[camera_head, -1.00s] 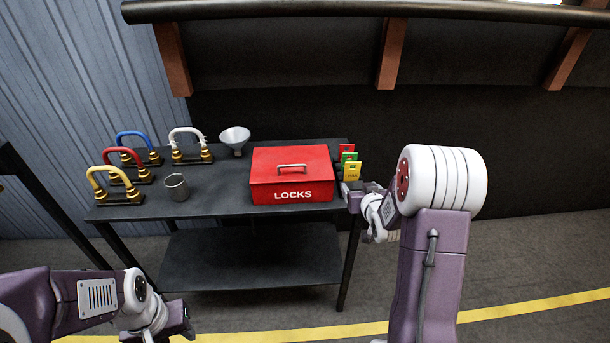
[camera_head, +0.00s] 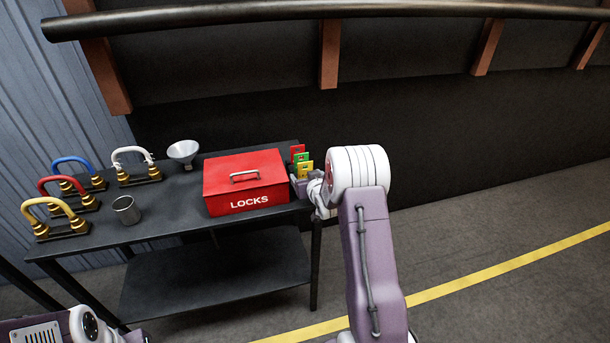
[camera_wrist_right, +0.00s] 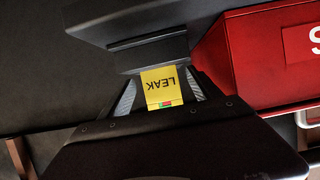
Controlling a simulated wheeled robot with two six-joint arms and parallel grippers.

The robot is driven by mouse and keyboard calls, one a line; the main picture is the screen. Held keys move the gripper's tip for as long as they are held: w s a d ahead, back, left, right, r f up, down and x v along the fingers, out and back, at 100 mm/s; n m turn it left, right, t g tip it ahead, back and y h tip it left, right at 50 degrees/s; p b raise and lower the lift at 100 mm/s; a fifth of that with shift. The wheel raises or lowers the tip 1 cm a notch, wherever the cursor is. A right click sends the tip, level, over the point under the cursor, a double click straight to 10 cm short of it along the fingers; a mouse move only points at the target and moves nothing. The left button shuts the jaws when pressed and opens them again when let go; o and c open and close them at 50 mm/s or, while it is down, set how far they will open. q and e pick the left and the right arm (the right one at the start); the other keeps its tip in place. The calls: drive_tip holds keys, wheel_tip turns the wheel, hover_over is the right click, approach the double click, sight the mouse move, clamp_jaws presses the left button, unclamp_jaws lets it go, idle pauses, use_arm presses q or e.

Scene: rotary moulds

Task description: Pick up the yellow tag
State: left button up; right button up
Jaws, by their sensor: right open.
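The yellow tag (camera_head: 305,168) stands at the right end of the table, the nearest in a row with a green tag (camera_head: 302,158) and a red tag (camera_head: 298,150). In the right wrist view the yellow tag (camera_wrist_right: 160,82) reads LEAK upside down. My right gripper (camera_head: 301,184) is at the tag, just below its visible part in the head view. In the wrist view its open fingers (camera_wrist_right: 162,92) lie on either side of the tag; contact cannot be told. My left arm shows at the bottom left, its fingers out of frame.
A red LOCKS box (camera_head: 246,184) stands close left of the tags and also shows in the wrist view (camera_wrist_right: 262,58). The dark table (camera_head: 172,213) also holds a funnel (camera_head: 183,152), a metal cup (camera_head: 126,209) and several coloured padlock-like handles. Open floor lies to the right.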

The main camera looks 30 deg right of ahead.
drive_tip(key=shift+s+a+r, duration=0.1)
drive_tip(key=c, duration=1.4)
drive_tip(key=r, duration=0.4)
drive_tip(key=shift+s+d+r+p, duration=0.2)
drive_tip(key=shift+r+p, duration=0.1)
drive_tip(key=shift+r, duration=0.05)
drive_tip(key=s+d+r, duration=0.1)
drive_tip(key=s+r, duration=0.1)
drive_tip(key=s, duration=0.1)
drive_tip(key=s+d+r+p, duration=0.1)
drive_tip(key=s+d+r, duration=0.1)
drive_tip(key=s, duration=0.1)
drive_tip(key=s+d+r, duration=0.2)
drive_tip(key=s, duration=0.2)
drive_tip(key=shift+r+p, duration=0.15)
drive_tip(key=shift+p, duration=0.15)
drive_tip(key=shift+d+r, duration=0.1)
